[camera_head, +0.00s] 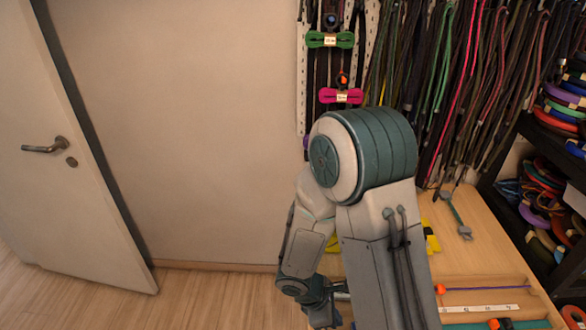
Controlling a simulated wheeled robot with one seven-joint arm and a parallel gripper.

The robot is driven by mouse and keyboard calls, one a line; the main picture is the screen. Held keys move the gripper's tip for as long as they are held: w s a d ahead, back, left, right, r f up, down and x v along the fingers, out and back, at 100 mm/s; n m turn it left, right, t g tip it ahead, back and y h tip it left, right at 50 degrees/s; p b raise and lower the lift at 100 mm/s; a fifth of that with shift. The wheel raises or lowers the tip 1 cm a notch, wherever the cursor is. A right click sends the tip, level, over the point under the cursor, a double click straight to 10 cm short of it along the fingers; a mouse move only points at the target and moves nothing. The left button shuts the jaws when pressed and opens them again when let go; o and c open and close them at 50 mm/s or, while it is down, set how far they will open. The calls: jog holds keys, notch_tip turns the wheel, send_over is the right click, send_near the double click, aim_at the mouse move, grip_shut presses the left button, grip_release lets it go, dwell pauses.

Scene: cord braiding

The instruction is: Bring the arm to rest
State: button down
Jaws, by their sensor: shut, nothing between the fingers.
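My arm (365,150) fills the middle of the head view, bent at a large teal-banded joint. Its upper link runs down to the bottom edge, and its forearm (305,245) hangs to the left of that. The dark wrist (310,292) is low, near the bottom edge in front of the wooden bench. The gripper's fingers do not show; they are below the frame or hidden by the arm.
Hanging cords (450,80) and a dark shelf of coils (540,150) stand behind. The floor (215,297) and door (60,150) at left are clear.

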jog(key=shift+a+r, duration=0.25)
jog(key=shift+r, duration=0.2)
jog(key=shift+w+d+r, duration=0.1)
jog(key=shift+r, duration=0.15)
jog(key=s+d+r+m+t+y, duration=0.1)
jog(key=s+d+r+m+y, duration=0.1)
jog(key=r+m, duration=0.6)
jog(key=s+d+r+m+t+y, duration=0.2)
jog(key=r+m, duration=0.7)
jog(key=r, duration=0.8)
jog(key=shift+s+d+r+m+y, duration=0.3)
jog(key=shift+s+d+y, duration=0.2)
jog(key=shift+s+y, duration=0.55)
